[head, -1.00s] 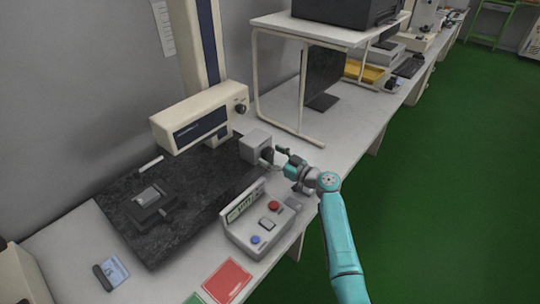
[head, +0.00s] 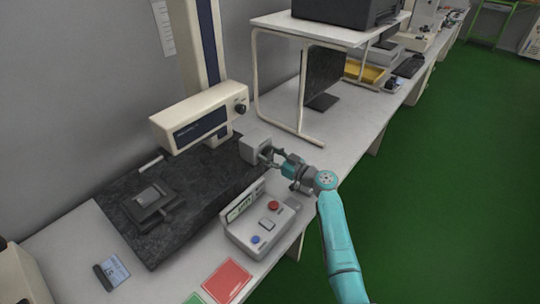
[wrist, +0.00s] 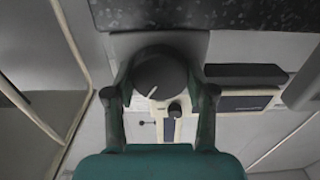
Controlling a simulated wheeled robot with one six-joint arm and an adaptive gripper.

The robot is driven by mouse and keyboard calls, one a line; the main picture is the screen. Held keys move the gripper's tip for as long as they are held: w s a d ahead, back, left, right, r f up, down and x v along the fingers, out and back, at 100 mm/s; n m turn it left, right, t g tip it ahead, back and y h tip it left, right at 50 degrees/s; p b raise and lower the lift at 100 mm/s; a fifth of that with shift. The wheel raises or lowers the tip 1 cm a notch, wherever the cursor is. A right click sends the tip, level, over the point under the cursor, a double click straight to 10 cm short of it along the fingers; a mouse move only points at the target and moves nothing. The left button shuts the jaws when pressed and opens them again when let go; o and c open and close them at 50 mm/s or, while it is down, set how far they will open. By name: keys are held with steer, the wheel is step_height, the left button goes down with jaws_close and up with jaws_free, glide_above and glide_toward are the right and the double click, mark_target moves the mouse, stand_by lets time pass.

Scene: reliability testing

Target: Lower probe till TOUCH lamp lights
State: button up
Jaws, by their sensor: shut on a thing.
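A grey box (head: 255,147) stands at the right edge of the dark granite plate and bears a black knob. In the wrist view the round knob (wrist: 160,72) with a white pointer line sits between my fingers. My gripper (head: 268,156) is shut on the knob; its fingertips also show in the wrist view (wrist: 160,94). The cream measuring head (head: 200,117) rides on a tall column. A thin white probe (head: 151,163) extends low from its left end, near a dark fixture (head: 154,202) holding a small grey piece. I cannot make out a TOUCH lamp.
A control box (head: 262,228) with a small display, red and blue buttons stands in front of the granite plate (head: 195,212). A red card (head: 228,279) lies at the bench front. A white shelf frame (head: 258,80) and monitor stand behind my gripper.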

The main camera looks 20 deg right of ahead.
steer(key=m, duration=0.9)
steer(key=shift+d+m, duration=0.1)
steer(key=shift+m, duration=0.3)
steer(key=m, duration=0.5)
steer(key=shift+w+f, duration=0.1)
steer(key=shift+m, duration=2.3)
steer(key=o, duration=1.2)
steer(key=shift+c, duration=0.2)
steer(key=shift+d, duration=0.1)
